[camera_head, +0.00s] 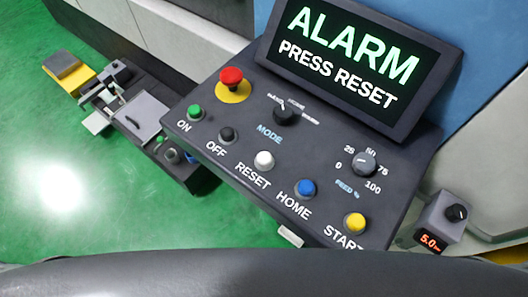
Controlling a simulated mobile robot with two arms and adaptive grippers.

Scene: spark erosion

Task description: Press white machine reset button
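The white reset button (264,160) sits on the sloping dark control panel (320,135), above the label RESET. It stands between the black OFF button (227,134) and the blue HOME button (306,188). The screen (350,50) above the panel reads ALARM, PRESS RESET in green and white. Neither of my grippers is in the head view, and nothing touches the reset button.
The panel also bears a red emergency stop (232,80), a green ON button (194,112), a yellow START button (354,222), a mode knob (286,114) and a feed knob (364,163). A small box (440,218) reading 5.0 is right. Green floor (60,185) is open left.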

